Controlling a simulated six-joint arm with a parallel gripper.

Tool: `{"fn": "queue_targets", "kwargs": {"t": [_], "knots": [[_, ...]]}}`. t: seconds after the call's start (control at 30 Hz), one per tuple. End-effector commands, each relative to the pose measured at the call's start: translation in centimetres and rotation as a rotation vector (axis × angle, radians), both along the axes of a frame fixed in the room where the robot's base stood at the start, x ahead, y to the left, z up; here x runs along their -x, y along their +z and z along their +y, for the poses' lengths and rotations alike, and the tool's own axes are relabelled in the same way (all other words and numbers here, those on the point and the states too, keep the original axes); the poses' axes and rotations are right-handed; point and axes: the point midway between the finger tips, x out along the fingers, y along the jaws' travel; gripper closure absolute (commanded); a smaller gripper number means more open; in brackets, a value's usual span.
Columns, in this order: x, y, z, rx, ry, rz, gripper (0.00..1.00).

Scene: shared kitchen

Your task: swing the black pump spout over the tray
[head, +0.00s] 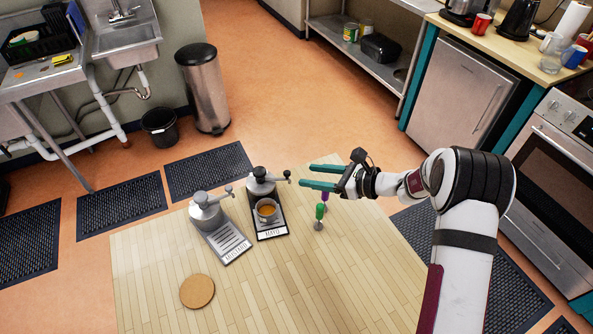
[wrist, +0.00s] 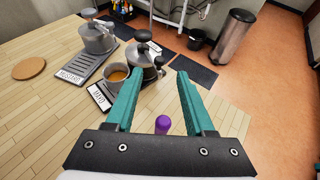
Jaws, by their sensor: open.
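The black pump (head: 262,181) stands at the back of the tray (head: 274,231) labelled MAYO, on the wooden table; the wrist view shows the pump (wrist: 143,48) just beyond my fingertips. A thin arm with a dark knob (head: 288,174) sticks out from its top to the right, off to the side of the tray. I cannot tell this arm surely as the spout. A cup (head: 266,215) with brown contents sits on the tray in front of the pump. My gripper (head: 308,176) is open and empty, right of the knob and apart from it, teal fingers pointing at it.
A grey pump (head: 206,212) with a MUSTARD tray (head: 228,243) stands to the left. A green-handled tool (head: 320,212) and a purple-topped one (wrist: 162,124) stand close under my gripper. A round cork mat (head: 197,291) lies at front left. The front of the table (head: 290,295) is clear.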

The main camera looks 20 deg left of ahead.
Motion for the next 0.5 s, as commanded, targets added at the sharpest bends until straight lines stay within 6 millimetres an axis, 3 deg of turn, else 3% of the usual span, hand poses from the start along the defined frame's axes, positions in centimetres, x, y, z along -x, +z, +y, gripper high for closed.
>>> {"fn": "queue_targets", "kwargs": {"t": [0.1,0.2,0.5], "knots": [[-0.4,-1.2,2.7,0.001,0.003,0.0,0.46],[-0.7,-1.7,4.1,0.001,0.002,0.0,0.46],[-0.9,-2.2,5.3,0.001,0.0,0.0,0.46]]}}
